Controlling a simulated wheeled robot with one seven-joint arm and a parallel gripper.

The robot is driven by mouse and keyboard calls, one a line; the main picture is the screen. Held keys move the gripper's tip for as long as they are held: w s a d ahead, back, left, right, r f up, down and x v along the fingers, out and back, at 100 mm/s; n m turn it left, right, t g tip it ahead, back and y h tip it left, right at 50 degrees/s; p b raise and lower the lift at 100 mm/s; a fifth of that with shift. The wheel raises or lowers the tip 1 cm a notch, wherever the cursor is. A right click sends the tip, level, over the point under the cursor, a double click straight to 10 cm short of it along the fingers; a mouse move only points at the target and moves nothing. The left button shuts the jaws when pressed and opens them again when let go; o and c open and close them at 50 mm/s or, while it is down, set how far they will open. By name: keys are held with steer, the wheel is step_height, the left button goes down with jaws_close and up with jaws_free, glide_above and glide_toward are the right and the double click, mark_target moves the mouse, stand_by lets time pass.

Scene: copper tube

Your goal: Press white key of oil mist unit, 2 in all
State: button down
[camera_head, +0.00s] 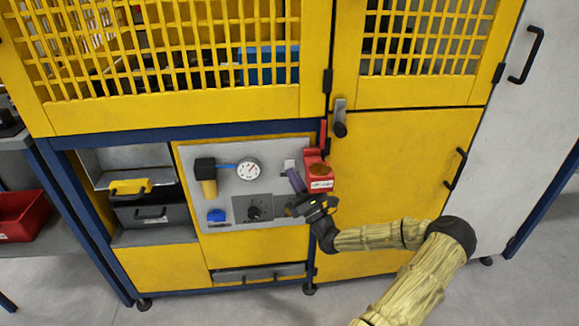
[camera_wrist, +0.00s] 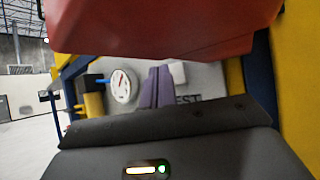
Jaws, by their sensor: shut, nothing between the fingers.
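The white key (camera_head: 289,165) sits on the grey panel, right of the round gauge and left of the red box. It also shows in the wrist view (camera_wrist: 178,72), with lettering ending in "EST" below it. My gripper (camera_head: 295,179) has purple fingers, shut and empty. In the head view its tips lie just below the key. In the wrist view the fingers (camera_wrist: 155,86) overlap the area just left of the key, which stays partly visible. I cannot tell whether the tips touch the panel or key.
A red box (camera_head: 318,172) sticks out right beside my gripper and fills the top of the wrist view (camera_wrist: 160,25). The grey panel (camera_head: 222,185) also bears a gauge (camera_head: 248,169), a black-and-yellow unit (camera_head: 206,178), a blue part (camera_head: 216,215) and a dark dial plate (camera_head: 250,209).

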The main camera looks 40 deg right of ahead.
steer(key=shift+w+d+r+p, duration=0.1)
steer(key=shift+w+p, duration=0.05)
steer(key=shift+p, duration=0.2)
steer(key=shift+w+d, duration=0.15)
steer(key=shift+w, duration=0.05)
steer(key=shift+w+d+p, duration=0.2)
steer(key=shift+w+p, duration=0.1)
steer(key=shift+p, duration=0.25)
stand_by(0.6)
steer(key=shift+s+a+p, duration=0.4)
steer(key=shift+s+p, duration=0.3)
steer(key=shift+p, duration=0.1)
